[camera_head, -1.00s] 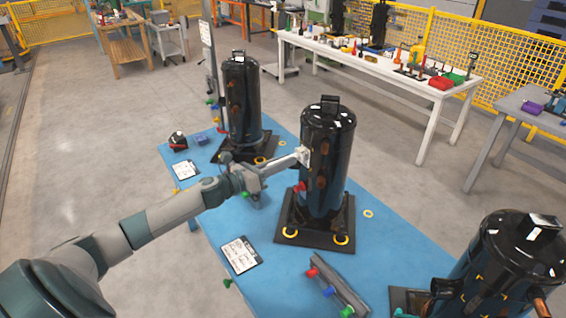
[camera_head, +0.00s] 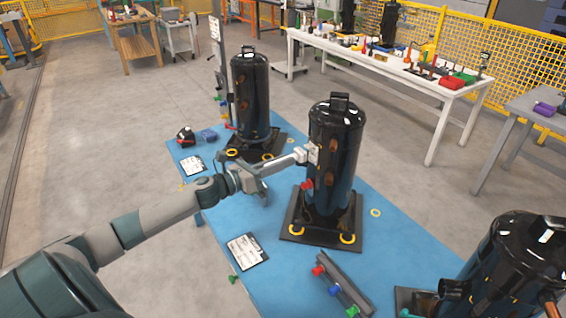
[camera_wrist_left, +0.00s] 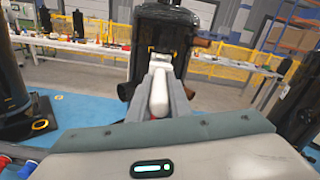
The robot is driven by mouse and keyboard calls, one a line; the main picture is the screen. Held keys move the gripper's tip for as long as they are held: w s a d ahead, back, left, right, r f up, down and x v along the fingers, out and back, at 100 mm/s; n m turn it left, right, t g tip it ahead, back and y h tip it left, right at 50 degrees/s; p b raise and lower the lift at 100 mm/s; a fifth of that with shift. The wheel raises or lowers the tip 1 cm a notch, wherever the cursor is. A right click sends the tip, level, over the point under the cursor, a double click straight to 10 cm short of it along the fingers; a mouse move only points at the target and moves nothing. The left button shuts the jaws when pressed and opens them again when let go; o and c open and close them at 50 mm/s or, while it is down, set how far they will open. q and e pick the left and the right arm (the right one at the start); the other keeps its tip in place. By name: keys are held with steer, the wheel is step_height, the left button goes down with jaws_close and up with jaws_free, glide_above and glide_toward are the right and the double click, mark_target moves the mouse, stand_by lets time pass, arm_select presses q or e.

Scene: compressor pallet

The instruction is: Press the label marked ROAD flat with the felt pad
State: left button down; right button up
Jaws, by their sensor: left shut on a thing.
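The middle black compressor (camera_head: 335,165) stands upright on a dark base plate. A small pale label (camera_head: 313,152) is on its left side; its lettering is too small to read. My left gripper (camera_head: 262,178) is shut on a pale handled tool (camera_head: 285,163), which I take for the felt pad. The tool reaches toward the label, and its tip is at or just short of it; I cannot tell whether they touch. The wrist view shows the white tool (camera_wrist_left: 160,92) between the fingers, pointing at the compressor (camera_wrist_left: 168,35). The pad's face is hidden. My right gripper is out of view.
The blue pallet top (camera_head: 215,222) carries two more compressors, one far back (camera_head: 250,95) and one near right (camera_head: 510,265). A rack with coloured knobs (camera_head: 343,285) and a printed card (camera_head: 247,250) lie in front. A white bench (camera_head: 440,95) stands behind.

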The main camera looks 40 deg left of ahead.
arm_select(q)
steer(key=shift+w, duration=0.1)
steer(key=shift+w+d+f+b, duration=0.25)
steer(key=shift+w+f+b, duration=0.1)
steer(key=shift+w, duration=0.15)
steer(key=shift+w+d+f+b, duration=0.2)
steer(key=shift+w+f+b, duration=0.15)
steer(key=shift+w, duration=0.25)
steer(key=shift+w+d, duration=0.1)
steer(key=shift+w, duration=0.05)
stand_by(0.5)
steer(key=shift+w+d, duration=0.1)
steer(key=shift+w, duration=0.15)
stand_by(0.4)
stand_by(0.4)
steer(key=shift+s+f, duration=0.15)
steer(key=shift+s, duration=0.2)
steer(key=shift+b+v, duration=0.45)
steer(key=shift+v, duration=0.95)
steer(key=shift+w, duration=0.1)
